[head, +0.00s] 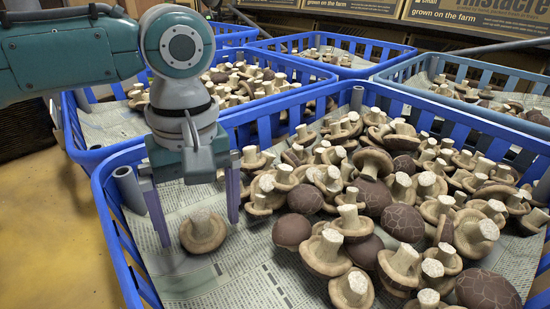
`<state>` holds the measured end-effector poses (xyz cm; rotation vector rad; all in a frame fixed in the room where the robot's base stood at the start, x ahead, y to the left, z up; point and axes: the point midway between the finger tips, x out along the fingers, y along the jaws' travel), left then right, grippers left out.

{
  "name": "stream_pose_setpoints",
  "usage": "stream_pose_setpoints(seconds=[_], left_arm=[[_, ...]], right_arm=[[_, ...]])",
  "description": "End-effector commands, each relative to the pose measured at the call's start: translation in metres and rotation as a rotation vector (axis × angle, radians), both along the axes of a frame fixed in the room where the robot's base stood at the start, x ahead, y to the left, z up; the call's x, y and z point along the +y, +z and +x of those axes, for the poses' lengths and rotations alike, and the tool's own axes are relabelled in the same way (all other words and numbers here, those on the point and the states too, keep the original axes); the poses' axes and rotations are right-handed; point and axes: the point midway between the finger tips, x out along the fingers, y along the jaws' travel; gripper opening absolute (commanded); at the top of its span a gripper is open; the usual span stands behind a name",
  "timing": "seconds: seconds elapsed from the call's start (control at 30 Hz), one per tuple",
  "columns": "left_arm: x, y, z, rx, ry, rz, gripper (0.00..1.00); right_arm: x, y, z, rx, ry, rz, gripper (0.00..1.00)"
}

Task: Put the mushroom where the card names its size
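A single brown mushroom (203,234) with a pale stem stands apart from the others on the newspaper at the left of the near blue crate (108,215). My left gripper (198,230) reaches down into this crate. Its two purple fingers are spread wide, one on each side of that mushroom in the picture. I cannot tell whether they touch it; the gripper looks empty. Many other mushrooms (402,222) lie heaped across the middle and right of the crate. I cannot make out a separate card. My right gripper is not in view.
More blue crates with mushrooms stand behind, one at the back left (75,140), one at the back centre (398,50) and one at the right (400,72). Printed cartons (485,18) stand at the back. The near crate's left front newspaper (215,280) is clear.

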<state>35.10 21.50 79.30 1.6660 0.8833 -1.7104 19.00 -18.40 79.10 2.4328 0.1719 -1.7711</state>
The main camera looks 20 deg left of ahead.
Motion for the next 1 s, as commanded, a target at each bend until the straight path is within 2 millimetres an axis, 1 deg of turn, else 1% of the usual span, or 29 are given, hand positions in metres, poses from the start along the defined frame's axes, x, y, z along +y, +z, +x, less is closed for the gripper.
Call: stream_pose_setpoints(seconds=[0.17,0.27,0.37,0.5,0.7,0.83,1.0], left_arm=[[0.000,0.000,0.000,0.000,0.000,0.000,1.00],[0.000,0.005,0.000,-0.001,0.000,-0.001,1.00],[-0.001,0.021,0.001,-0.002,-0.001,-0.002,1.00],[-0.002,0.051,0.003,-0.004,-0.001,-0.001,1.00],[-0.004,0.086,0.004,-0.002,0.000,-0.002,1.00],[-0.004,0.097,0.004,-0.001,0.000,-0.001,1.00],[-0.004,0.100,0.004,0.000,0.000,0.000,1.00]], right_arm=[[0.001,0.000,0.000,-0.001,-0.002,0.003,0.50],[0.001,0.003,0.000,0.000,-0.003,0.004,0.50],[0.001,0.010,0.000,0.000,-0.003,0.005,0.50],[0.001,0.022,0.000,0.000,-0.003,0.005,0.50],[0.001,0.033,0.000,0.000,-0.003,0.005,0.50],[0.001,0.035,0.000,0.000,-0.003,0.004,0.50],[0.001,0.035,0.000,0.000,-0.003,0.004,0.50]])
